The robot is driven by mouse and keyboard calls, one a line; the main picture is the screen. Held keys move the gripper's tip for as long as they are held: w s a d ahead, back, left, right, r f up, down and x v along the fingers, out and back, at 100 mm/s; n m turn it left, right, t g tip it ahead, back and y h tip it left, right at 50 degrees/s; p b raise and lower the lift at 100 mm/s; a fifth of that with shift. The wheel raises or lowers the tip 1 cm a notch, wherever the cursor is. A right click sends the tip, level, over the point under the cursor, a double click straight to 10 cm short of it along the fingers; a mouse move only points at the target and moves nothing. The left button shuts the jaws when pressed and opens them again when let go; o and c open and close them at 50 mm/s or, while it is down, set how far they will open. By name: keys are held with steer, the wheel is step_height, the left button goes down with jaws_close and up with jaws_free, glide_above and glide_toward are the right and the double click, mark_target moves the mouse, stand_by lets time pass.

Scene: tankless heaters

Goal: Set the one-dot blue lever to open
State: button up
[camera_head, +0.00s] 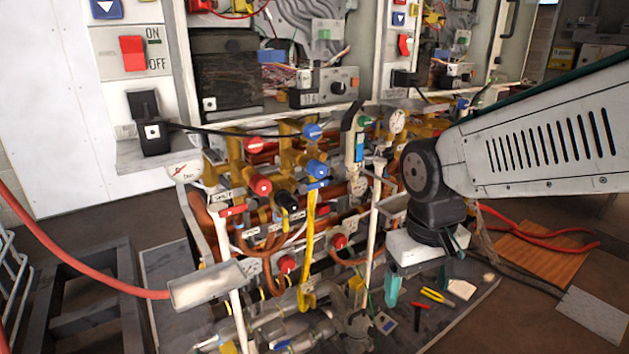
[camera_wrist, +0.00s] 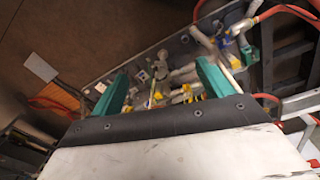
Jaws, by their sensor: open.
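Two blue round handles show in the head view on the brass valves, an upper blue handle (camera_head: 312,132) and a lower blue handle (camera_head: 317,169). A small blue piece also shows on the vertical white fitting (camera_head: 360,147). Dot marks are too small to read, so I cannot tell which is the one-dot blue lever. My gripper (camera_head: 418,284) hangs at the right of the pipework, apart from these handles and lower than them. Its teal fingers are open and empty. The wrist view shows both fingers (camera_wrist: 165,80) spread, with pipes and the floor beyond them.
Red handles (camera_head: 260,186) and a yellow strap (camera_head: 309,235) crowd the pipes. A red hose (camera_head: 75,262) enters from the left into a grey block (camera_head: 206,287). Pliers (camera_head: 432,296) lie on the dark mat (camera_head: 462,315).

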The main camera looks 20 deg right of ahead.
steer(key=w+d+f+t, duration=0.2)
steer(key=w+f+t, duration=0.35)
steer(key=w, duration=0.75)
steer(key=n+t+y, duration=0.3)
steer(key=t+y, duration=0.3)
steer(key=t, duration=0.6)
glide_toward(318, 182)
steer(key=x, duration=0.4)
steer(key=shift+w+r, duration=0.1)
steer(key=shift+w, duration=0.2)
steer(key=x, duration=0.7)
steer(key=shift+w, duration=0.25)
steer(key=c, duration=1.3)
steer(key=shift+c, duration=0.4)
steer(key=shift+a, duration=0.1)
